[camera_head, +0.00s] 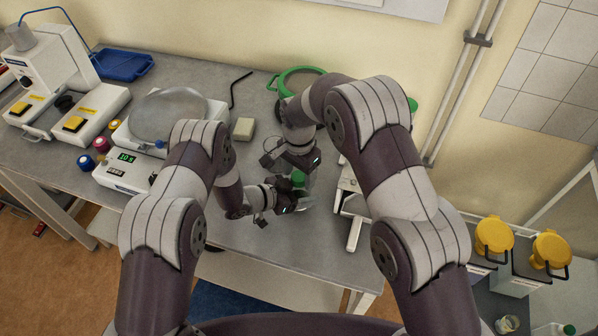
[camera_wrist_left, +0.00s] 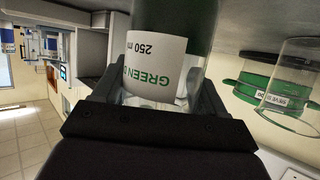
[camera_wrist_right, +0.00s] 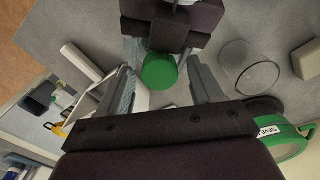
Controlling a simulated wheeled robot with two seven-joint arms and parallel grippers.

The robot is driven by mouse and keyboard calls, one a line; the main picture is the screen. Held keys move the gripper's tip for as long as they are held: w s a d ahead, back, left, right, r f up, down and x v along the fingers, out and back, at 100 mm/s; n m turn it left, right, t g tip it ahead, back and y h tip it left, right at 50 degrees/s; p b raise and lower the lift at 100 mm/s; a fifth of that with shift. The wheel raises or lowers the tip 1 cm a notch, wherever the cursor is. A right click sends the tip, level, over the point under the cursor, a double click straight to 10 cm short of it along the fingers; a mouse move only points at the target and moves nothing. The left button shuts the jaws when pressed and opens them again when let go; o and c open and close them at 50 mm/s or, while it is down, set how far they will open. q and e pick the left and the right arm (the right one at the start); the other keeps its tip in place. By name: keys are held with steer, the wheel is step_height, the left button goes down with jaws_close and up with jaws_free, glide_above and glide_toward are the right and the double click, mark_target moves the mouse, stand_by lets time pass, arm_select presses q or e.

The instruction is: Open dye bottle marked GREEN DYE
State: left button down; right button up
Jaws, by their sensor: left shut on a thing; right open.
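The dye bottle (camera_wrist_left: 160,60) is clear with dark green contents and a white label, inverted in the left wrist view, reading "GREEN D…" and "250 m…". My left gripper (camera_wrist_left: 158,98) is shut on its body, one finger on each side. The bottle's green cap (camera_wrist_right: 160,71) is on top; it also shows in the head view (camera_head: 298,178). My right gripper (camera_wrist_right: 162,82) is open above the bottle, its fingers either side of the cap with gaps, not visibly touching it. The bottle's base is hidden by the left gripper in the head view.
A green-rimmed sieve (camera_head: 300,76) and clear glassware (camera_wrist_right: 238,62) stand close to the grippers. A pale block (camera_head: 244,128), a balance (camera_head: 128,172) and a blue tray (camera_head: 122,64) are to the left. A white stand (camera_head: 354,232) is close on the right.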

step_height(320, 180, up, 4)
steer(key=shift+r, duration=0.25)
arm_select(q)
jaws_free()
